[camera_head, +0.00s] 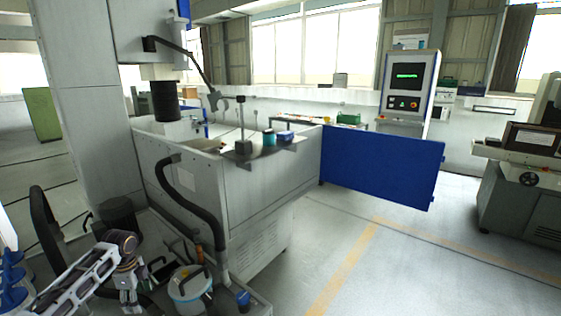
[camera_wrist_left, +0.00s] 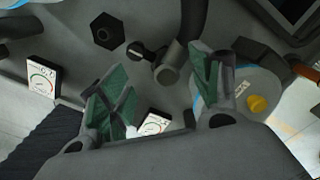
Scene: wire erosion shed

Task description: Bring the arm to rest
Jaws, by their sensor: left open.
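My left arm comes in at the lower left of the head view. Its left gripper (camera_head: 152,270) hangs low beside the machine's base, next to a pale round bucket (camera_head: 188,287). In the left wrist view the left gripper (camera_wrist_left: 160,85) has its two green-padded fingers spread wide, with nothing held between them. A white round container with a blue band and a yellow cap (camera_wrist_left: 257,104) shows behind the right finger; part of it is hidden. My right gripper is in neither view.
A grey machine tank (camera_head: 260,185) with a black hose (camera_head: 190,195) stands close by. The wrist view shows a black hexagonal piece (camera_wrist_left: 106,31) and a white dial card (camera_wrist_left: 42,78). A blue panel (camera_head: 380,165) stands right of the tank. Floor at the lower right is clear.

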